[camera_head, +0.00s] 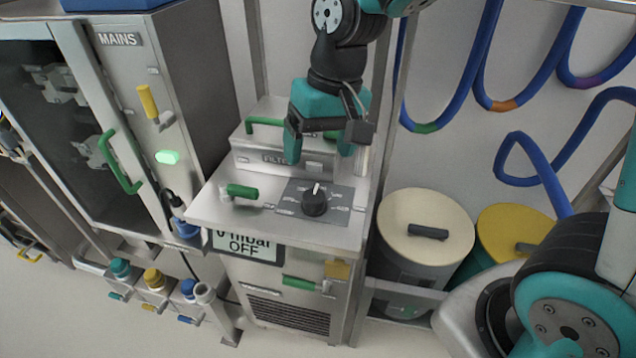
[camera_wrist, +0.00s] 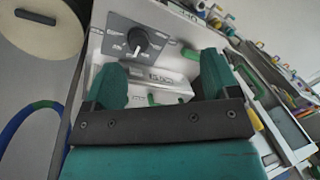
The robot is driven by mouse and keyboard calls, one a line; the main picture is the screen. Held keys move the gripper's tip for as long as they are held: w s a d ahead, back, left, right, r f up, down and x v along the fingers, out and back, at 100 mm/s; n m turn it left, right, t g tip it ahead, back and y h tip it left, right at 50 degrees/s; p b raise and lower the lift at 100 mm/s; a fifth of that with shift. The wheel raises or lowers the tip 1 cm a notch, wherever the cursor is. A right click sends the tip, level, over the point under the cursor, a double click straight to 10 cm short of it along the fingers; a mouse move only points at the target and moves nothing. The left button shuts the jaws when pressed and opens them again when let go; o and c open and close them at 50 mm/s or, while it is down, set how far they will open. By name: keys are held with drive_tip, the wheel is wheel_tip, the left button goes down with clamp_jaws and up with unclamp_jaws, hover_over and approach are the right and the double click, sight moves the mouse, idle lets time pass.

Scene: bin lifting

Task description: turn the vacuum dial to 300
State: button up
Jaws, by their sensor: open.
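The vacuum dial (camera_head: 315,202) is a round black knob with a white pointer mark, set on a grey plate (camera_head: 289,206) on top of the steel vacuum unit. The plate's printed numbers are too small to read. The dial also shows in the wrist view (camera_wrist: 138,38), beyond the fingers. The unit's front display (camera_head: 243,245) reads "0 mbar OFF". My gripper (camera_head: 320,152) is open and empty, above and behind the dial and apart from it. In the wrist view my gripper (camera_wrist: 165,80) has its two teal fingers spread wide.
A green-handled lever (camera_head: 240,191) lies left of the dial. A steel box marked FILTER (camera_head: 275,158) stands behind it. The MAINS cabinet (camera_head: 185,90) is at the left. A cream-lidded bin (camera_head: 425,218) and a yellow-lidded bin (camera_head: 510,232) stand right. Blue hoses (camera_head: 465,85) hang behind.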

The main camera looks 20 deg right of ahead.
sight(312, 194)
drive_tip(key=w+d+f+m+h+p, duration=0.25)
drive_tip(key=w+f+m, duration=0.3)
drive_tip(key=w, duration=0.55)
drive_tip(key=f+p, duration=0.1)
drive_tip(key=f, duration=0.4)
drive_tip(key=f+p, duration=0.1)
drive_tip(key=f, duration=0.5)
drive_tip(key=f+p, duration=0.1)
drive_tip(key=f, duration=0.5)
drive_tip(key=shift+s+d, duration=0.25)
drive_tip(key=c, duration=0.9)
drive_tip(key=shift+n, duration=0.25)
drive_tip(key=n+b, duration=0.1)
drive_tip(key=n, duration=0.2)
drive_tip(key=shift+a+n+b, duration=0.1)
drive_tip(key=shift+n+b, duration=0.2)
drive_tip(key=shift+b, duration=0.1)
drive_tip(key=shift+a+n+b, duration=0.1)
drive_tip(key=shift+n+b, duration=0.35)
drive_tip(key=shift+n, duration=1.15)
drive_tip(key=shift+r, duration=0.1)
